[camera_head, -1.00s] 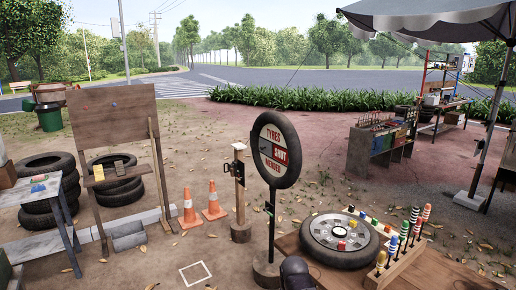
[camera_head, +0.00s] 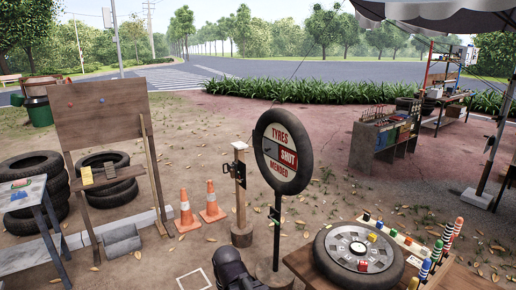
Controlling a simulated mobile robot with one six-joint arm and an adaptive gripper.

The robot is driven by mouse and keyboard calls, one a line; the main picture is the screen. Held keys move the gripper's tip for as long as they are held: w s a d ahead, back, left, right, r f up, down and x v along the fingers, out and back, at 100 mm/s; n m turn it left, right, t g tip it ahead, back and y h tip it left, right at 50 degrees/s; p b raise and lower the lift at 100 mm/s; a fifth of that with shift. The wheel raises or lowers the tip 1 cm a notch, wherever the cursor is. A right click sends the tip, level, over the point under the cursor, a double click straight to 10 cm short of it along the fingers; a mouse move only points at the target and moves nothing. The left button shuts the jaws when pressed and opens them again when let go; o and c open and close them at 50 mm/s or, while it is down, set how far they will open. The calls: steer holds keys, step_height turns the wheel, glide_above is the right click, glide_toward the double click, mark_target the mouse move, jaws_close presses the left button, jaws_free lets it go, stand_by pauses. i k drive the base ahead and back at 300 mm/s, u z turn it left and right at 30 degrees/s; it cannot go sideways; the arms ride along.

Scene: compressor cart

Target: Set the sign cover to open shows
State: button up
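The round sign (camera_head: 283,133) is a tyre-framed disc on a dark post (camera_head: 276,232). It reads "TYRES" above and "MENDED" below. In its middle band a red panel with the word "SHUT" (camera_head: 288,158) shows on the right. A small dark mark lies at the band's left; I cannot tell which piece is the sliding cover. No word "open" is readable. A dark rounded part of my arm, seemingly my gripper (camera_head: 233,270), shows at the bottom edge, left of the post's foot and well below the disc. Its fingers cannot be made out.
A tyre on a wooden table (camera_head: 297,262) stands right of the post, with coloured striped pegs (camera_head: 440,252) beside it. A short wooden post (camera_head: 241,200) and two orange cones (camera_head: 211,203) stand to the left.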

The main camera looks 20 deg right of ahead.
mark_target(270, 148)
steer(key=z, duration=0.25)
steer(key=i, duration=1.3)
steer(key=z, duration=0.6)
